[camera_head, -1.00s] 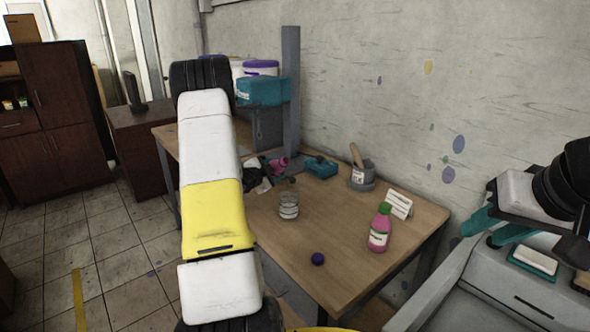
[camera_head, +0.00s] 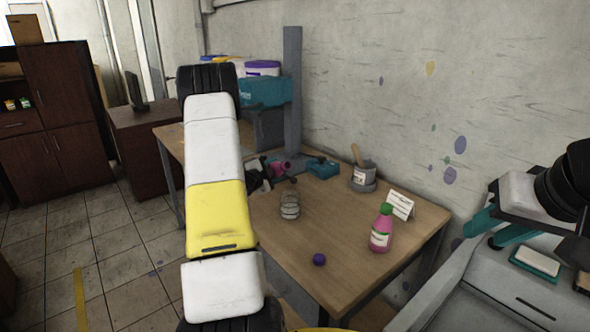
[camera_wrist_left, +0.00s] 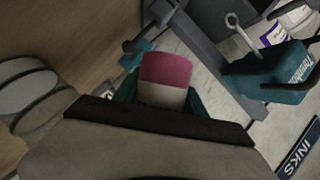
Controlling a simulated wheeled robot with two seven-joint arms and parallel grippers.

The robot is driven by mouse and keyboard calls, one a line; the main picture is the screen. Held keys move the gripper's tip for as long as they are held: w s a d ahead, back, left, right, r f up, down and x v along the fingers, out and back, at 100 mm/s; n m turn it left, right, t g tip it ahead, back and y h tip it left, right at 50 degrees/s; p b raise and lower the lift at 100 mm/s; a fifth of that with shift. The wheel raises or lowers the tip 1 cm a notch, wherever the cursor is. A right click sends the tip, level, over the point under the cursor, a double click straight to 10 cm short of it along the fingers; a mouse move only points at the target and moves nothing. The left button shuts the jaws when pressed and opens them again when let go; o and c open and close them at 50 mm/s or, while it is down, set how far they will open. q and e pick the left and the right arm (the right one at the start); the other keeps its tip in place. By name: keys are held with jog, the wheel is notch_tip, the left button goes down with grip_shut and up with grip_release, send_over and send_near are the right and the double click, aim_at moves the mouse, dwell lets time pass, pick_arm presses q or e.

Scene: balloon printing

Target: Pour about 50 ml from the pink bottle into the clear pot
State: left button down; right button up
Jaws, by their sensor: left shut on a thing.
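A pink bottle (camera_head: 381,230) with a green cap and pale label stands upright near the table's right end. The clear pot (camera_head: 290,207) stands on the table just right of my left arm. My left gripper (camera_wrist_left: 165,100) is shut on a pink, pale-banded cylinder (camera_wrist_left: 167,72), which looks like a second pink bottle. A pink shape (camera_head: 281,167) beyond the pot in the head view seems to be the same thing. Its mouth is hidden. My right gripper (camera_head: 493,227) is open and empty, right of the table.
A small purple ball (camera_head: 319,259) lies at the table's front. A sign card (camera_head: 401,204) stands behind the upright bottle. A grey container (camera_head: 362,177) with a handle and a blue box (camera_head: 321,168) are at the back. A grey post (camera_head: 293,90) rises behind. The table's middle is clear.

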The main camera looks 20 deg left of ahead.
pick_arm(q)
jog(key=shift+w+a+m, duration=0.1)
jog(key=shift+m, duration=0.2)
jog(key=shift+f, duration=0.1)
jog(key=shift+a+m+t, duration=0.15)
jog(key=shift+m+t, duration=0.15)
dwell(0.4)
jog(key=shift+m, duration=0.3)
jog(key=shift+f, duration=0.1)
jog(key=shift+w+a+m+t, duration=0.1)
jog(key=shift+a+m+t, duration=0.05)
jog(key=shift+m+t, duration=0.2)
jog(key=shift+y, duration=0.4)
